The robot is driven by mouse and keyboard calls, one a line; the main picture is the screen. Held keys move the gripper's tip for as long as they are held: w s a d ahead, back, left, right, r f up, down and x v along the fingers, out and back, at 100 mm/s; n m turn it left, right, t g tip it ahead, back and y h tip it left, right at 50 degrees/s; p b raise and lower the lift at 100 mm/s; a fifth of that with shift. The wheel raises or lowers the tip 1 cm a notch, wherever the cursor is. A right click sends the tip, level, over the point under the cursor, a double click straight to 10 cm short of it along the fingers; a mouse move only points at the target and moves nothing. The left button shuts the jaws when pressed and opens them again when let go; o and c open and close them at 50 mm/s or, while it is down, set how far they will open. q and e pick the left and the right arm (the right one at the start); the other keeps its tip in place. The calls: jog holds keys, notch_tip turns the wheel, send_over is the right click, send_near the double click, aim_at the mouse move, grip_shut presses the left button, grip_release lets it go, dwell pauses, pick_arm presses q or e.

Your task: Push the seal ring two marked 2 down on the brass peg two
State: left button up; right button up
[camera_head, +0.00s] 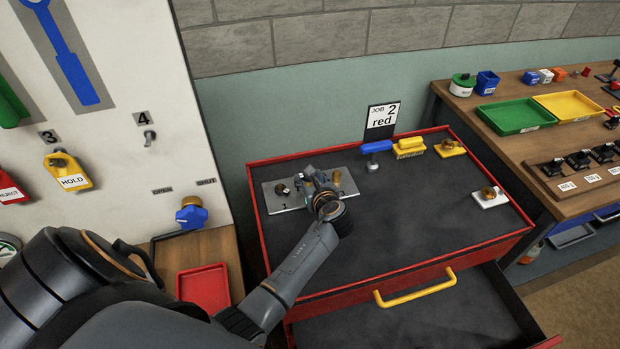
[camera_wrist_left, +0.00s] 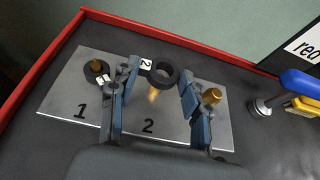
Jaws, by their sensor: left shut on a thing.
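A metal plate (camera_wrist_left: 75,85) marked 1 and 2 lies in the red-edged tray; it also shows in the head view (camera_head: 275,204). My left gripper (camera_head: 325,195) is over the plate. In the left wrist view its fingers (camera_wrist_left: 158,85) are shut on the black seal ring two (camera_wrist_left: 164,73), with its white tag 2 (camera_wrist_left: 146,64) by the left finger. Brass peg two (camera_wrist_left: 153,96) shows just below the ring in the picture, outside its hole. The height gap is unclear. A black ring tagged 1 (camera_wrist_left: 97,70) is around another brass peg (camera_wrist_left: 96,64). My right gripper is out of view.
A bare brass peg (camera_wrist_left: 212,97) stands right of the right finger. A blue-handled tool (camera_head: 375,148), yellow block (camera_head: 410,147) and card reading "JOB 2 red" (camera_head: 382,117) are at the back.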

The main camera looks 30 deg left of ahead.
aim_at(308, 184)
pick_arm(q)
jog(key=shift+f+b, duration=0.95)
jog(key=shift+f, duration=0.75)
dwell(0.3)
jog(key=o, duration=0.9)
